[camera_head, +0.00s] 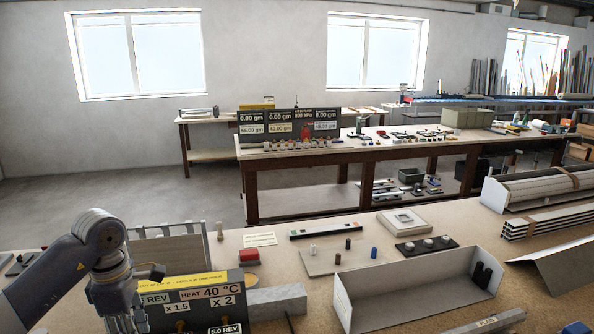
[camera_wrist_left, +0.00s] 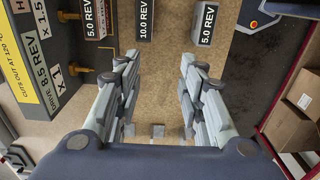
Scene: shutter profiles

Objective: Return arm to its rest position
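My left arm (camera_head: 62,262) reaches in from the left side of the head view. My left gripper (camera_head: 122,322) points down beside the dark labelled panel, and its fingertips are mostly cut off by the bottom edge. In the left wrist view, the two fingers of the left gripper (camera_wrist_left: 159,62) stand apart with nothing between them. The bench top shows between and below them. My right arm and right gripper are not in view.
The dark panel (camera_wrist_left: 36,50) with yellow labels stands close to the left gripper. Several labelled grey blocks, one marked 10.0 REV (camera_wrist_left: 145,20), lie beyond the fingers. A white open tray (camera_head: 420,290) and small parts occupy the bench. Brown boxes (camera_wrist_left: 298,115) sit at the right.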

